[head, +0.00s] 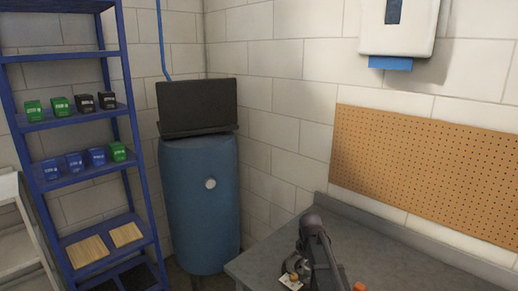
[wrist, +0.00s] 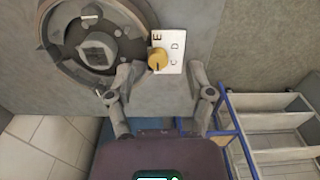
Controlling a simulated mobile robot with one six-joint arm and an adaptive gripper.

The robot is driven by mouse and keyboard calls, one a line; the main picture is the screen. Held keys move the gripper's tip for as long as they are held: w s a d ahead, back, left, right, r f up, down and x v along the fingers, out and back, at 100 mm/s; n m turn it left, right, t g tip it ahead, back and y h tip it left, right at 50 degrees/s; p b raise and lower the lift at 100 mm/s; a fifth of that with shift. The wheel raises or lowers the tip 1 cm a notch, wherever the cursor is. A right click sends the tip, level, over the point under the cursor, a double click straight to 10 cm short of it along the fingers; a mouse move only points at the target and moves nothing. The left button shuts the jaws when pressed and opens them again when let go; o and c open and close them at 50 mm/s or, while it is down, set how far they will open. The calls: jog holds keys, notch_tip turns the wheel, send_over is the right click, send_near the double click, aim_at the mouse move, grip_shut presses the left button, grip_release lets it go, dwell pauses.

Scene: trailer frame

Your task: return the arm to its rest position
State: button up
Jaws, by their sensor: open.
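My gripper (wrist: 161,72) shows in the wrist view with its two grey fingers spread apart and nothing between them that it grips. A yellow knob (wrist: 157,60) on a white plate (wrist: 174,45) marked with letters appears just beyond the fingertips. I cannot tell the exact gap, but the fingers are not closed on the knob. In the head view my dark arm is at the bottom, over the grey bench (head: 395,262), and hides part of it.
A round grey fitting with a square centre (wrist: 97,48) is left of the plate. A blue shelf (head: 90,170) with small boxes, a blue barrel (head: 200,225) with a dark case (head: 197,106) on it, and a pegboard (head: 425,165) stand around the bench. A white step unit (wrist: 280,125) shows at right.

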jog(key=s+f+m+b, duration=0.4)
jog(key=s, duration=0.5)
jog(key=s+f+m+b, duration=0.4)
jog(key=s+m, duration=0.1)
jog(key=s, duration=0.5)
jog(key=shift+s+f+m, duration=0.25)
jog(key=shift+f+m, duration=0.05)
jog(key=shift+f, duration=0.05)
dwell(0.3)
